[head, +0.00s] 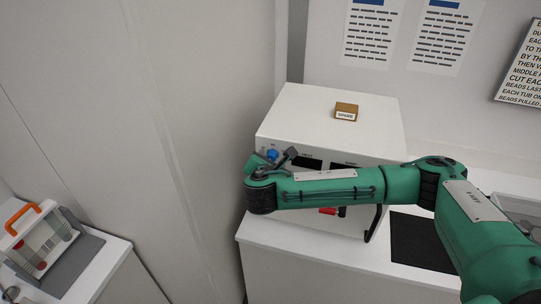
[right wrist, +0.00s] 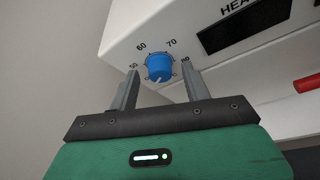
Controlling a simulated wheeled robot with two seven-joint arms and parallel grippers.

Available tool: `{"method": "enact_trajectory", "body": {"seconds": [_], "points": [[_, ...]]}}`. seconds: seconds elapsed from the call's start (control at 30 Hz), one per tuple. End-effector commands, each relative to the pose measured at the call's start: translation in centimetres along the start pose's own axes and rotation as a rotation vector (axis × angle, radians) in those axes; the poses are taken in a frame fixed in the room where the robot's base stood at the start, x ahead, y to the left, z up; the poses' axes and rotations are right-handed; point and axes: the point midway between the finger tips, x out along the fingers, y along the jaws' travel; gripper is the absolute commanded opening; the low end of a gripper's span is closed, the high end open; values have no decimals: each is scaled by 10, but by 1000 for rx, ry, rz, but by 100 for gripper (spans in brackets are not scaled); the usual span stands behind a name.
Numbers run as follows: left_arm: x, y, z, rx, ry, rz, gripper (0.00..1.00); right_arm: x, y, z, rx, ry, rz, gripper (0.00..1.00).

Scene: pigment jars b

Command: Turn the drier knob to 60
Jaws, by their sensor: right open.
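The drier (head: 330,108) is a white box on a white counter in the head view. Its blue knob (head: 272,155) is at the left of the front face, partly hidden by my right gripper (head: 277,160). In the right wrist view the knob (right wrist: 159,66) has marks 50, 60, 70 and 80 around it. A pale pointer line on it faces down and slightly left, away from the 60 at upper left. My right gripper (right wrist: 160,74) is open, one finger on each side of the knob, with gaps showing. My left gripper is out of view.
A dark display (right wrist: 245,25) and a red handle (right wrist: 307,83) lie right of the knob. A small tan block labelled SPARE (head: 346,111) sits on the drier. A dark mat (head: 420,243) lies on the counter. A rack with an orange handle (head: 24,218) stands at far left.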

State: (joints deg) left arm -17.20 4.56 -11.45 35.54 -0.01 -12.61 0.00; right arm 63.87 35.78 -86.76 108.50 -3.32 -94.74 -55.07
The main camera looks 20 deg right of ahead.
Motion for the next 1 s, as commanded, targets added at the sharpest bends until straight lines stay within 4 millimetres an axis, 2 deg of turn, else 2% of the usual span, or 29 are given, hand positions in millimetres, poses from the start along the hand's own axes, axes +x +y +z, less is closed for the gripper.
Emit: {"method": "enact_trajectory", "body": {"seconds": [0.37,0.6,0.83,1.0], "points": [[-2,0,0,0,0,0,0,6,0,0,-1,0,0,49],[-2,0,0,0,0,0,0,6,0,0,-1,0,0,4],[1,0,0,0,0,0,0,6,-1,-1,12,0,4,4],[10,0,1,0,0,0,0,7,-3,-4,64,2,25,4]]}}
